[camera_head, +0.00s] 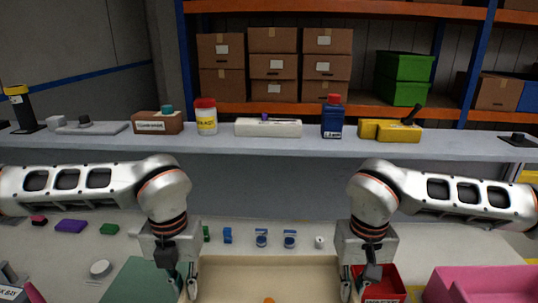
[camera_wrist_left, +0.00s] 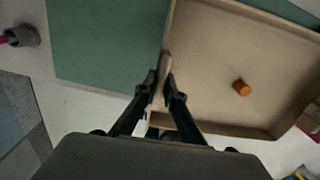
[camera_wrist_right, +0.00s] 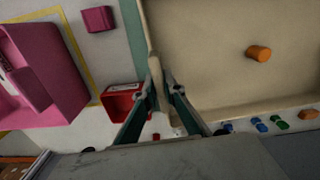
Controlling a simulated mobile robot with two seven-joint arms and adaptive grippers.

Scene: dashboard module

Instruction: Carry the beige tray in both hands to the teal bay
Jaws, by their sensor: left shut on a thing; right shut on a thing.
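The beige tray (camera_head: 265,265) is at the bottom centre of the head view, its near part cut off. An orange cylinder (camera_wrist_left: 241,87) lies inside it. My left gripper (camera_head: 188,289) is shut on the tray's left wall, and my right gripper (camera_head: 352,289) is shut on its right wall. The teal bay (camera_head: 135,280) is a flat area showing left of the tray. The left wrist view shows a wide teal part (camera_wrist_left: 100,45), and the right wrist view a narrow teal strip (camera_wrist_right: 132,35) beyond the tray's right wall. I cannot tell whether the tray touches the surface.
A red bin (camera_head: 390,285) is close to my right gripper, with a pink bin (camera_head: 485,284) farther right. Several small blue and green parts (camera_head: 262,238) lie behind the tray. A raised shelf (camera_head: 270,145) with boxes and bottles crosses the back.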

